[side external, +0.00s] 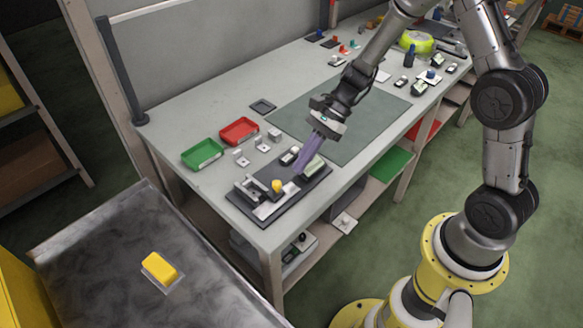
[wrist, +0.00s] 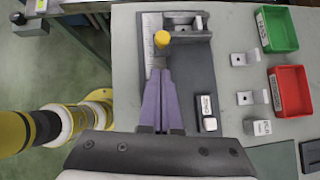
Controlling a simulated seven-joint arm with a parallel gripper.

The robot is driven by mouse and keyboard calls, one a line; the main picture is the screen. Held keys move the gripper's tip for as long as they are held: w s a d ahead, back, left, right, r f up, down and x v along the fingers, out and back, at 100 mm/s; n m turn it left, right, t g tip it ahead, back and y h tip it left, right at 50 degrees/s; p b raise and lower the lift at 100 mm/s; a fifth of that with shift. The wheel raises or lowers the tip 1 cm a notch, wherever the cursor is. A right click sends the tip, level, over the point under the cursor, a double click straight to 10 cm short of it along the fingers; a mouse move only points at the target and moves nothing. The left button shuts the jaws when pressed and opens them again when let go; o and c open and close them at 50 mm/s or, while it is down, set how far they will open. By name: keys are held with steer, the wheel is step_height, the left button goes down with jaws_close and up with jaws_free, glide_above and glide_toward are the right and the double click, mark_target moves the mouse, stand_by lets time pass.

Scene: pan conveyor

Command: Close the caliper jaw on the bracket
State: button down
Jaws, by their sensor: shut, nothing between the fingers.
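The caliper is a dark base plate (wrist: 190,78) with a pale scale strip (wrist: 152,42) along one edge; it also shows in the side external view (side external: 238,202). A yellow knob (wrist: 162,39) stands on its sliding jaw (wrist: 190,38); the knob also shows in the side view (side external: 277,185). A grey metal bracket (wrist: 181,22) sits on the plate beside the jaw; I cannot tell whether they touch. My gripper (wrist: 163,74), with purple fingers, is shut and empty over the plate, its tips close to the knob; in the side view the tips (side external: 302,172) appear slightly apart from it.
Green (wrist: 277,28) and red (wrist: 290,90) trays and loose brackets (wrist: 243,59) stand beside the plate. A green mat (side external: 345,115) lies behind. A conveyor (side external: 95,265) carries a yellow block (side external: 159,266).

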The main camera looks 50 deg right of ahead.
steer(key=v, duration=1)
steer(key=s+f+m+t+y, duration=0.1)
steer(key=s+f+t+y, duration=0.1)
steer(key=s+d+f+m+t+y, duration=0.1)
steer(key=s+f+t+y, duration=0.1)
steer(key=f, duration=0.1)
steer(key=s+f+m+t+y, duration=0.1)
steer(key=s+f+y, duration=0.1)
steer(key=shift+d+f+t, duration=0.15)
steer(key=shift+d+t, duration=0.25)
steer(key=shift+d+m, duration=0.15)
steer(key=shift+m, duration=0.15)
steer(key=x, duration=1.3)
steer(key=shift+w+a, duration=0.25)
steer(key=shift+a, duration=0.1)
steer(key=shift+w+a, duration=0.2)
steer(key=shift+a, duration=0.25)
steer(key=shift+d, duration=0.1)
